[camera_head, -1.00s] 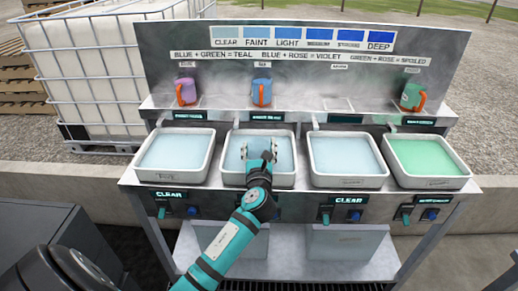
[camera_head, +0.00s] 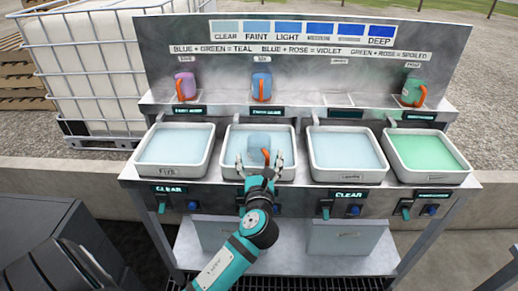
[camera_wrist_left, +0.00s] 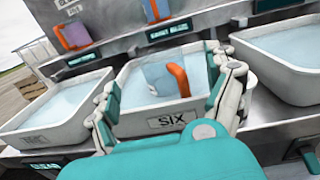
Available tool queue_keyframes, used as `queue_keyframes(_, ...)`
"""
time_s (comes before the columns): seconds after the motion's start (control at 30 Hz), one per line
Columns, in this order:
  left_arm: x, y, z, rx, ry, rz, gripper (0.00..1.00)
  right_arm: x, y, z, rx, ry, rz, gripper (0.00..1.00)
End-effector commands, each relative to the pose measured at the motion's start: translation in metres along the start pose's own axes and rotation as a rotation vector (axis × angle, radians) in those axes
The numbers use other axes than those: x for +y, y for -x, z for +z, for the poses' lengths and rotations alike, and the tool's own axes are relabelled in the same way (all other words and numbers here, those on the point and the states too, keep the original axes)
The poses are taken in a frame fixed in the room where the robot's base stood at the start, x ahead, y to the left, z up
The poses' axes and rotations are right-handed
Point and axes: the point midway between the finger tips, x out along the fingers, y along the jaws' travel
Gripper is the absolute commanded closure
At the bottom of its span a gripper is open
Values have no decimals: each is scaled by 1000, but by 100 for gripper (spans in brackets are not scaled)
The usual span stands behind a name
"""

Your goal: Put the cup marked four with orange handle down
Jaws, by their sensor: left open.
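A pale blue cup with an orange handle (camera_head: 259,140) sits in the liquid of the second tub from the left (camera_head: 231,175). It also shows in the left wrist view (camera_wrist_left: 157,76), with its handle toward me. No number is readable on it. The tub's label in the left wrist view reads SIX. My left gripper (camera_head: 260,164) is open at the near side of this tub, its fingers apart and clear of the cup on either side. The gripper is empty in the left wrist view (camera_wrist_left: 167,85). My right gripper is not in view.
Other tubs stand beside it: blue ones (camera_head: 150,175) (camera_head: 345,177) and a green one (camera_head: 430,175). On the back shelf are a pink cup (camera_head: 184,83), a blue cup (camera_head: 263,81) and a green cup (camera_head: 414,90), all orange-handled. Levers line the front edge.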

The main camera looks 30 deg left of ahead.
Motion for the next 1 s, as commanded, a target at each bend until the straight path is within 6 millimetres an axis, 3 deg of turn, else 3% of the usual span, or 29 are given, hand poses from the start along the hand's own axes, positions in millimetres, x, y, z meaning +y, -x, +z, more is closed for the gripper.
queue_keyframes(0.1,0,22,-1,2,1,0,12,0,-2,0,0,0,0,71)
queue_keyframes(0.23,0,35,0,1,1,0,12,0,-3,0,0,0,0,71)
queue_keyframes(0.53,0,41,0,0,1,1,12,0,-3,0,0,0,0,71)
queue_keyframes(0.67,-8,42,-16,42,100,-38,12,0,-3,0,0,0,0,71)
queue_keyframes(0.77,-28,47,-51,150,349,-112,12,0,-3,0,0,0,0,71)
queue_keyframes(0.87,-55,61,-104,341,737,-165,12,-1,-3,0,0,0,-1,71)
queue_keyframes(0.97,-75,86,-178,595,1161,-109,12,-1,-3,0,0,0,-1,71)
queue_keyframes(1.0,-77,100,-219,704,1307,-35,12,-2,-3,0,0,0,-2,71)
